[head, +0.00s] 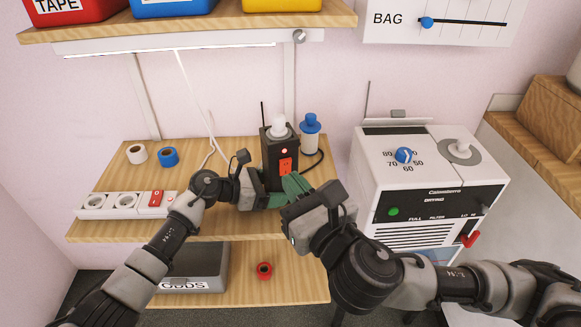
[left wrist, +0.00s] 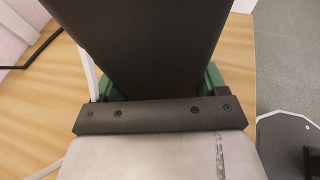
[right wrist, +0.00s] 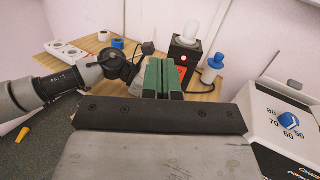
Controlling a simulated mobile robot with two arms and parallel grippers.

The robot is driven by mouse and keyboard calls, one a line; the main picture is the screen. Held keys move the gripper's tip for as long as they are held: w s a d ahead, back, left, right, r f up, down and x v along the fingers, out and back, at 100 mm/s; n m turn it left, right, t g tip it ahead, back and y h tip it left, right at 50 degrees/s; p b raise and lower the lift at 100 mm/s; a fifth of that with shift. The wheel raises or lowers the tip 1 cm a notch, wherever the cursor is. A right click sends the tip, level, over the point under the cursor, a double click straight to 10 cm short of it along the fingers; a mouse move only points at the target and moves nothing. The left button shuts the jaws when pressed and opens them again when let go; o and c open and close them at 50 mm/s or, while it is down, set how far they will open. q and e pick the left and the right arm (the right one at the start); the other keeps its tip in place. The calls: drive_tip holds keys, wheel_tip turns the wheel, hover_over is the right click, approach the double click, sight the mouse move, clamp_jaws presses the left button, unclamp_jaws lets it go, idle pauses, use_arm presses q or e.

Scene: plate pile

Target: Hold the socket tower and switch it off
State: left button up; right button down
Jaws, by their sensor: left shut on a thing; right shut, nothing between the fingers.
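The socket tower (head: 270,158) is a black upright box on the wooden shelf, with an orange socket panel, a lit red spot (head: 284,151) and a white knob (head: 278,127) on top. My left gripper (head: 268,193) is shut on its lower part; the left wrist view shows the black body (left wrist: 140,45) between the green fingers. My right gripper (head: 293,186) is shut and empty in front of the tower. In the right wrist view its green fingers (right wrist: 163,78) are together, with the tower (right wrist: 181,76) behind them and its red spot glowing. The fingers hide part of the tower.
A blue-and-white bottle-shaped item (head: 310,132) stands close right of the tower. A white power strip (head: 125,203) with a red switch and two tape rolls (head: 168,157) lie left. A white machine (head: 425,185) stands right. A cable runs behind the tower.

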sight(286, 161)
drive_tip(key=s+d+f+m+g+h, duration=0.1)
drive_tip(key=d+f+m+h, duration=0.2)
drive_tip(key=f+h, duration=0.1)
drive_tip(key=shift+s+d+f+g+h, duration=0.3)
drive_tip(key=shift+s+d+f, duration=0.1)
drive_tip(key=shift+f, duration=0.15)
drive_tip(key=shift+w, duration=0.2)
drive_tip(key=x, duration=0.8)
drive_tip(key=r+x, duration=0.1)
drive_tip(key=x, duration=0.3)
drive_tip(key=shift+w+a+f, duration=0.1)
drive_tip(key=shift+w+a, duration=0.05)
drive_tip(key=shift+w, duration=0.2)
drive_tip(key=shift+w+a, duration=0.15)
drive_tip(key=shift+w, duration=0.35)
drive_tip(key=shift+w+a, duration=0.1)
drive_tip(key=shift+w, duration=0.25)
drive_tip(key=shift+s, duration=0.15)
